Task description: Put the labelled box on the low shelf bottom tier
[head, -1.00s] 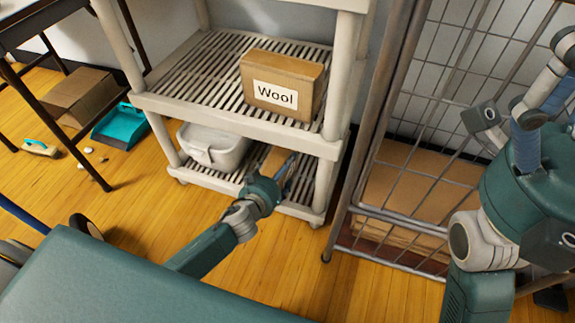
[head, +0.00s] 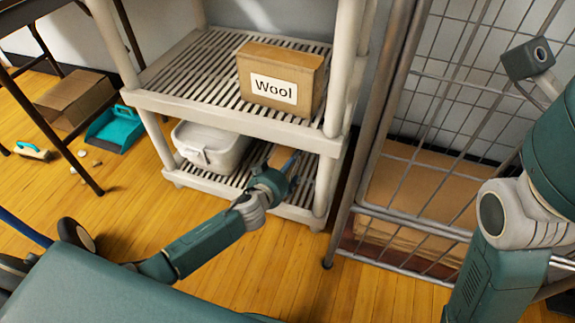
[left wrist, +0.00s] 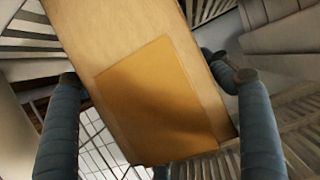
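A cardboard box labelled "Wool" (head: 274,90) stands on the shelf unit's upper visible tier, label facing me. My left gripper (head: 290,163) reaches into the bottom tier (head: 232,186) at its right part. A second brown box (head: 279,155) shows there, mostly hidden behind the gripper. In the left wrist view a cardboard box (left wrist: 125,50) with an orange-brown patch lies between the spread fingers of my left gripper (left wrist: 158,100). Gaps show beside the box, so the gripper looks open around it. No label text is readable on this box. My right gripper is out of view.
A white lidded tub (head: 209,148) takes the left part of the bottom tier. A wire cage (head: 408,153) with cardboard inside stands right of the shelf. A teal dustpan (head: 115,128), a brush (head: 32,150) and a box (head: 75,99) lie on the floor at left.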

